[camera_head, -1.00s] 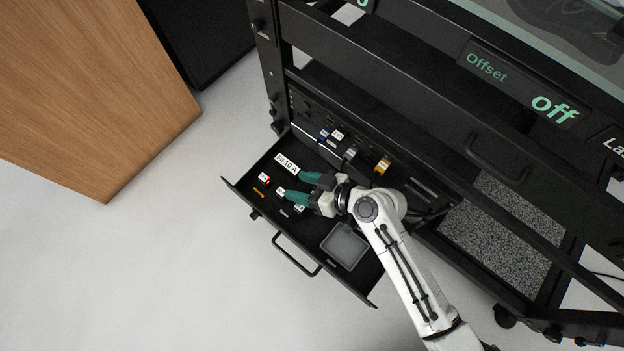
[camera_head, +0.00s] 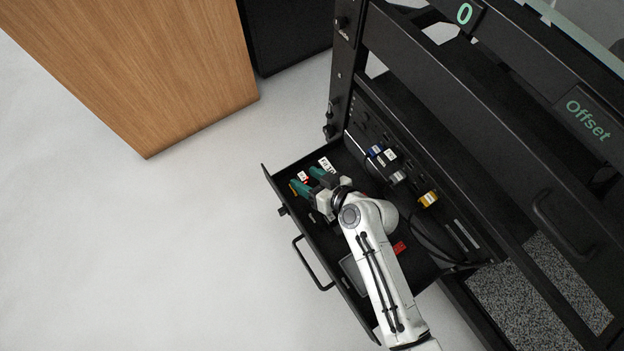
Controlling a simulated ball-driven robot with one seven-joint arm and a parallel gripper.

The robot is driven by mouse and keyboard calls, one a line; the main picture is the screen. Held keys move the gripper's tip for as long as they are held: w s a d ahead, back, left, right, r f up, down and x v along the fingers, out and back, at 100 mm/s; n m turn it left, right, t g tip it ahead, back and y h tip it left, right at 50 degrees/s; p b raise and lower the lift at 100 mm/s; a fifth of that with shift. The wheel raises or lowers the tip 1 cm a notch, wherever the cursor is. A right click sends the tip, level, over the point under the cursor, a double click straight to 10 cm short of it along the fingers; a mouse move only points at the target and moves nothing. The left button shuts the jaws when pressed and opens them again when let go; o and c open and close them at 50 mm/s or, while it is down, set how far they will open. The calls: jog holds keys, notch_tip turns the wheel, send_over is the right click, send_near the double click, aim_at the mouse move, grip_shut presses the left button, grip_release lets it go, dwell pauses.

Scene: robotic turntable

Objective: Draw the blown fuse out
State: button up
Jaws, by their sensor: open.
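Several fuse-like plugs sit along the panel behind the open drawer: a blue one (camera_head: 376,150), a white-topped one (camera_head: 390,155), a grey one (camera_head: 398,177) and a yellow one (camera_head: 428,199). I cannot tell which is the blown fuse. My gripper (camera_head: 306,180), with teal fingers, is open over the far left end of the drawer (camera_head: 283,206). Its fingers are close to a small white-and-red item (camera_head: 303,176) and a white label reading "Fit 10 A" (camera_head: 325,163), partly hidden. I cannot tell whether they touch anything. No held item shows between the fingers.
A grey tray (camera_head: 350,266) lies in the drawer, partly behind my arm. A red item (camera_head: 400,248) lies right of my arm. The drawer handle (camera_head: 312,264) sticks out front. A wooden cabinet (camera_head: 150,70) stands left; the floor (camera_head: 150,240) between is clear.

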grip_shut()
dwell(0.4)
jog(key=shift+r+p, duration=1.8)
jog(key=shift+r, duration=0.4)
